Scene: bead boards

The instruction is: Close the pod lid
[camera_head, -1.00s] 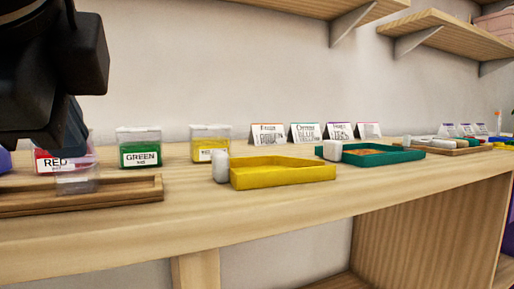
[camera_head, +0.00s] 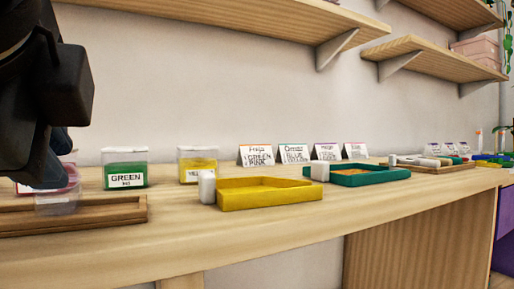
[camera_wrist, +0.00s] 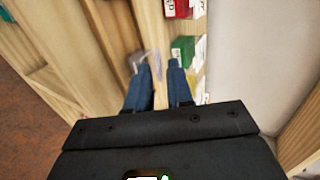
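A small clear pod (camera_head: 60,203) sits at the wooden tray (camera_head: 120,210) at the left of the bench. It also shows in the wrist view (camera_wrist: 137,58), just beyond the left fingertip. Its lid cannot be made out clearly; a thin pale edge stands near the fingertips in the wrist view. My gripper (camera_wrist: 160,66) has two blue fingers with a gap between them and nothing clearly held. In the head view my gripper (camera_head: 42,170) is just above and left of the pod and hides part of the red bin. Whether a finger touches the pod cannot be told.
Behind the tray stand the red bin (camera_head: 70,178), green bin (camera_head: 126,170) and yellow bin (camera_head: 197,165). Name cards stand behind. Shelves hang above.

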